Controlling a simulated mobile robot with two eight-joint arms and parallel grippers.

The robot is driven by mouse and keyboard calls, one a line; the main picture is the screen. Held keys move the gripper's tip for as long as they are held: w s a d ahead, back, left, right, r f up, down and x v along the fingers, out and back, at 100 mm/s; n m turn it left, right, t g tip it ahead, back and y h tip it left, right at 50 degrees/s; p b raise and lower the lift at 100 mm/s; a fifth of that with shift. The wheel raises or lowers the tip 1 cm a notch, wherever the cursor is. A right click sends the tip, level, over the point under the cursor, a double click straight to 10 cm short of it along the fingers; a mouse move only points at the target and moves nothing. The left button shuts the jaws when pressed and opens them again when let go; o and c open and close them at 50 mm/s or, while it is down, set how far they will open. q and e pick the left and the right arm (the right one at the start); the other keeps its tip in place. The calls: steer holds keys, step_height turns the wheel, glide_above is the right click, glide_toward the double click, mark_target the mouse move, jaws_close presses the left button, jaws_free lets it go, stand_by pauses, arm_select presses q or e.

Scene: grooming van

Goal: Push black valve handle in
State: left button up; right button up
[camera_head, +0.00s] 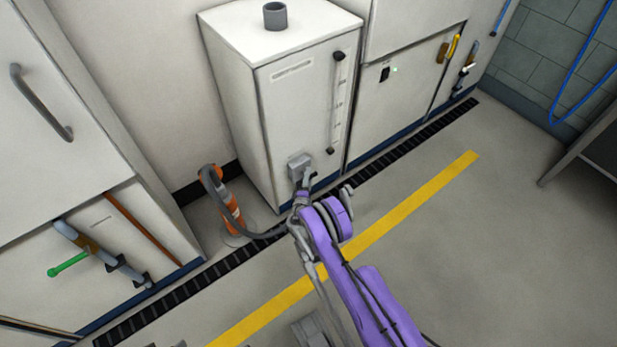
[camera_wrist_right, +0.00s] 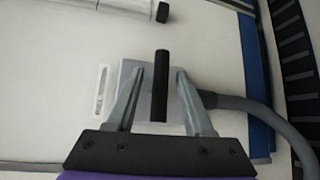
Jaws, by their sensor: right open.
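The black valve handle (camera_wrist_right: 160,86) is a dark upright bar in the right wrist view, in front of a grey valve block (camera_wrist_right: 126,74). The block also shows in the head view (camera_head: 296,163), low on the front of a white tank cabinet (camera_head: 290,110). My right gripper (camera_wrist_right: 159,73) is open, with one finger on each side of the handle. Gaps show between fingers and handle; whether a fingertip touches the block is unclear. In the head view my right gripper (camera_head: 309,178) is at the block and I cannot make out the handle. My left gripper is not in view.
A dark grey hose (camera_head: 262,235) runs from near the block to an orange cylinder (camera_head: 229,205) at the left. A sight tube (camera_head: 338,105) with black ends stands above right. A floor grate (camera_head: 400,137) and yellow line (camera_head: 420,198) cross open floor.

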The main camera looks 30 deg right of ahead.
arm_select(q)
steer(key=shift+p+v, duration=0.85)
steer(key=shift+p, duration=0.2)
arm_select(e)
steer(key=v, duration=1)
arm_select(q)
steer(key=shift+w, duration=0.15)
arm_select(e)
steer(key=shift+a+r, duration=0.1)
steer(key=shift+r, duration=0.05)
